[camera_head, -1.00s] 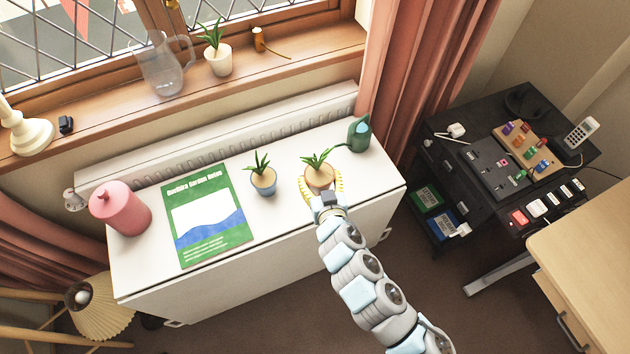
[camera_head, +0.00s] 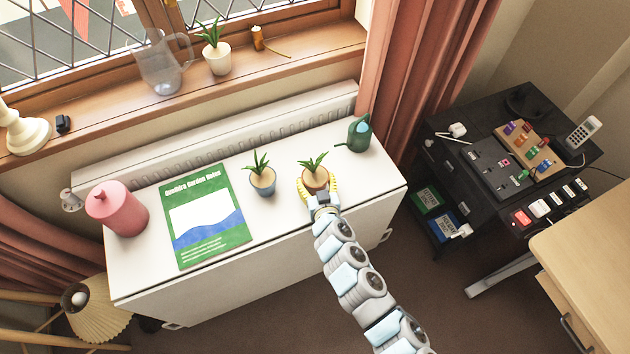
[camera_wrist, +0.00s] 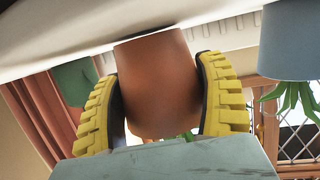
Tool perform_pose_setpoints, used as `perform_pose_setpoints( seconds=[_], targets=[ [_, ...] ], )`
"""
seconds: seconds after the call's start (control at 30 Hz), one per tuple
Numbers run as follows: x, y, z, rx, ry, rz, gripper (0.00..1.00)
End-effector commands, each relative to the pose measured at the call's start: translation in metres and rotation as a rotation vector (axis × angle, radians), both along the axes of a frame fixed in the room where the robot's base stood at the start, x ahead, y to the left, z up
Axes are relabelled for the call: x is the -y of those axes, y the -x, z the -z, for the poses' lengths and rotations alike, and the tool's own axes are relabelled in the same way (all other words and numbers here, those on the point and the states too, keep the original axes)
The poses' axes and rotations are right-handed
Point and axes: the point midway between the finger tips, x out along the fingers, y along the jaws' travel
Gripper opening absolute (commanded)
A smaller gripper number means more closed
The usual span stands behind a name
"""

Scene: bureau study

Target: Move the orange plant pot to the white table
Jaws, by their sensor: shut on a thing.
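The orange plant pot (camera_head: 316,184) with a spiky green plant stands upright at the right part of the white table (camera_head: 290,217) below the window. My gripper (camera_head: 317,188) reaches it from the front, its yellow ridged fingers on either side of the pot. In the wrist view, turned upside down, both fingers of my gripper (camera_wrist: 165,105) press on the orange pot (camera_wrist: 158,80). The pot's base is at or very near the white surface; I cannot tell whether it touches.
A blue pot (camera_head: 262,184) stands close to the left. A green watering can (camera_head: 359,134) is behind right. A green booklet (camera_head: 206,218) and a pink canister (camera_head: 118,208) lie further left. A black side table (camera_head: 470,190) stands at right. The table's front right is clear.

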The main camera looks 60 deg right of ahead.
Motion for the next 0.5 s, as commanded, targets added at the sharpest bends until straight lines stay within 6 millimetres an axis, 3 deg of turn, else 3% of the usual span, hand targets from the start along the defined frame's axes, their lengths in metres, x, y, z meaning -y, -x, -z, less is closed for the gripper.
perform_pose_setpoints(
  seconds=[0.43, 0.47, 0.5],
  targets=[
    [-0.0004, -0.0011, 0.0042, 0.003, 0.001, -0.003, 0.34],
    [-0.0005, -0.0011, 0.0044, 0.004, 0.0, -0.002, 0.78],
    [-0.0006, -0.0012, 0.0037, 0.003, 0.001, -0.003, 0.89]
  ],
)
